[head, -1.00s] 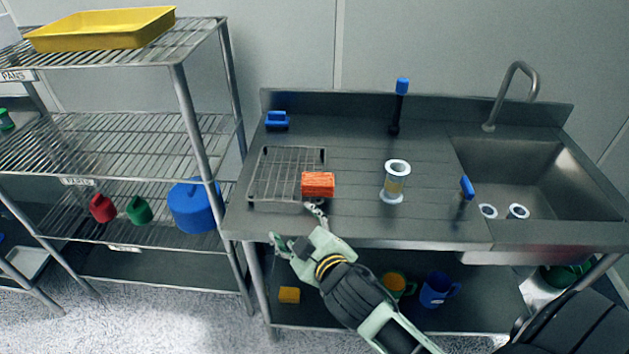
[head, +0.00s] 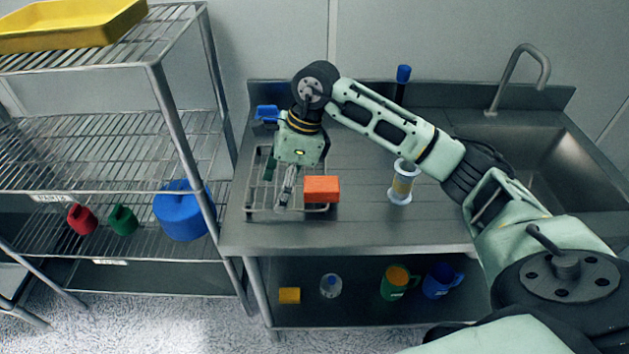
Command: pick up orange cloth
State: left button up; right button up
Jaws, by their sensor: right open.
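The orange cloth (head: 321,189) is a small block-like shape at the right end of the wire rack (head: 258,211) on the steel counter. My right gripper (head: 277,186) points down over the rack, just left of the cloth. Its fingers are apart and it holds nothing. I cannot tell how high the fingertips are above the rack. My left gripper is out of view.
A clear cylinder with white flanges (head: 402,182) stands right of the cloth. A blue-handled item (head: 266,113) lies behind the rack. The sink (head: 560,170) is at right. Wire shelving (head: 110,150) stands at left. The counter's front strip is clear.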

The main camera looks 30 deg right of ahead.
aim_at(322, 183)
jog(key=d+h, duration=0.1)
jog(key=d, duration=0.2)
jog(key=d+r+h, duration=0.1)
jog(key=d, duration=0.2)
jog(key=d+r+h, duration=0.1)
jog(key=d, duration=0.3)
jog(key=shift+w+m+g+h, duration=0.2)
jog(key=shift+m+g+h, duration=0.1)
jog(key=shift+g, duration=0.1)
jog(key=shift+s+d+f, duration=0.1)
jog(key=shift+d+f, duration=0.1)
notch_tip(322, 183, down, 6)
jog(key=p, duration=0.3)
jog(key=shift+f, duration=0.5)
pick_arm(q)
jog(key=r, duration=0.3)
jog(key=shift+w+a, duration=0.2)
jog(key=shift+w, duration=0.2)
pick_arm(e)
jog(key=shift+c, duration=0.2)
jog(key=c, duration=1.2)
jog(key=shift+r, duration=0.15)
